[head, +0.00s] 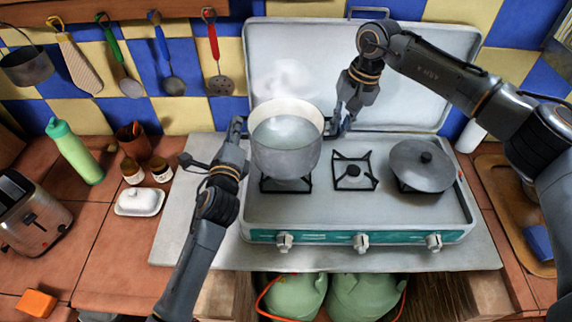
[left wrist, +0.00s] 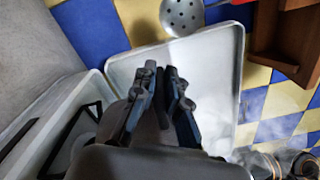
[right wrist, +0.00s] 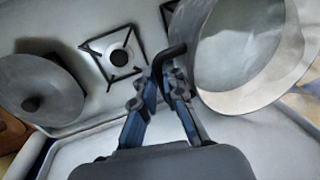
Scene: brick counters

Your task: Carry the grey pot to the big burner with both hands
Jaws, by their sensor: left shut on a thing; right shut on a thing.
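The grey pot (head: 286,158), with pale liquid in it, is upright over the left burner (head: 285,187) of the camping stove. Whether it rests on the grate or hangs just above it, I cannot tell. My left gripper (head: 238,127) is shut at the pot's left side; the handle there is hidden. My right gripper (head: 336,125) is shut on the pot's right handle. In the right wrist view the dark handle (right wrist: 172,54) is between my fingertips (right wrist: 166,76), beside the pot (right wrist: 222,98). The left wrist view shows my left fingers (left wrist: 160,80) close together.
A small middle burner (head: 354,171) is bare. A lidded grey pan (head: 422,168) covers the right burner. The stove's raised lid (head: 400,70) stands behind. A white butter dish (head: 139,202), small jars and a green bottle (head: 75,150) stand at left. Utensils hang above.

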